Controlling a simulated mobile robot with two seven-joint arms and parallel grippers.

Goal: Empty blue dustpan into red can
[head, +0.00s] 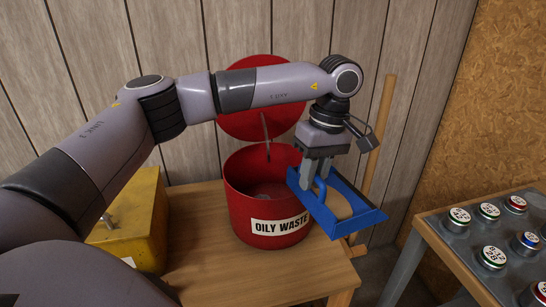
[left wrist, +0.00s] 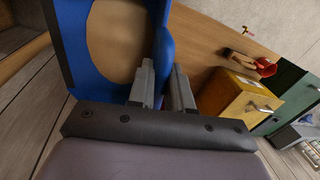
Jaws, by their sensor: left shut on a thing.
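The blue dustpan (head: 345,217) hangs at the right side of the red can, partly over its right rim. My left gripper (head: 318,172) points down and is shut on the dustpan's blue handle. In the left wrist view, the fingers (left wrist: 163,85) are at the handle and the dustpan (left wrist: 72,45) fills the upper left. My right gripper is not in view.
The can stands on a wooden table (head: 205,265) beside a yellow box (head: 128,225) at left. A dark panel (head: 470,250) with several round, numbered items is at right. A wooden stick (head: 381,130) leans on the plank wall behind the dustpan.

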